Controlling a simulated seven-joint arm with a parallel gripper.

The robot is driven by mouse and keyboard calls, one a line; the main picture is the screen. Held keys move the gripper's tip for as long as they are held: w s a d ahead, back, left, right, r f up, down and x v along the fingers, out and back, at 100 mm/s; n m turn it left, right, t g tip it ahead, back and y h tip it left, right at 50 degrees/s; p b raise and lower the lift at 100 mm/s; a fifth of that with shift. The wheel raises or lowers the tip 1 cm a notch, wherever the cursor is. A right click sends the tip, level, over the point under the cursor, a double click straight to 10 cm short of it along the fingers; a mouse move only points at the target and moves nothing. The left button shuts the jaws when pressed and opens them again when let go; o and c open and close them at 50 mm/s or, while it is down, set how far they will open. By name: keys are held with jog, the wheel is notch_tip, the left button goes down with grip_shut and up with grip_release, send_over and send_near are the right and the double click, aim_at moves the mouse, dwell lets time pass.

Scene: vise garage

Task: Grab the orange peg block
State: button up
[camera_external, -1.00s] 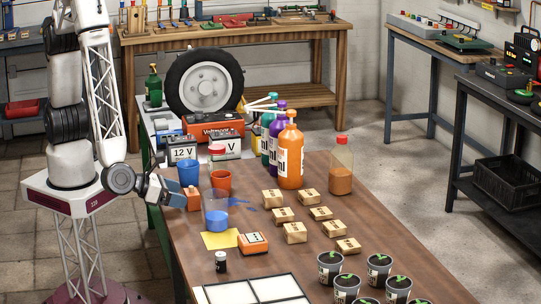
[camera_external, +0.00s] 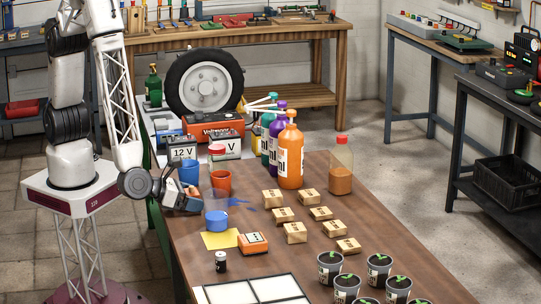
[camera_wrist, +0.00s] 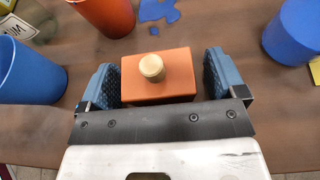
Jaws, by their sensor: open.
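The orange peg block (camera_wrist: 140,88) is a box with a round tan peg on its top. In the wrist view it sits on the wooden table between the two blue fingers of my gripper (camera_wrist: 160,75). The gripper is open, with a gap showing between the block and each finger. In the external view my gripper (camera_external: 188,203) is low at the table's left edge and largely hides the block.
An orange cup (camera_external: 221,181) and a blue cup (camera_external: 189,173) stand just behind the gripper. Several small cartons (camera_external: 295,233) and potted seedlings (camera_external: 329,267) lie farther right on the table.

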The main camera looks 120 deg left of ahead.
jog(key=c, duration=1)
jog(key=shift+r, duration=0.1)
jog(key=shift+r, duration=1.05)
jog(key=shift+s+r, duration=0.4)
jog(key=shift+r, duration=0.3)
jog(key=s+a, duration=0.1)
jog(key=s, duration=0.4)
jog(key=s+a+r, duration=0.1)
jog(key=s, duration=0.4)
jog(key=s+a, duration=0.1)
jog(key=s, duration=0.4)
jog(key=shift+r, duration=0.15)
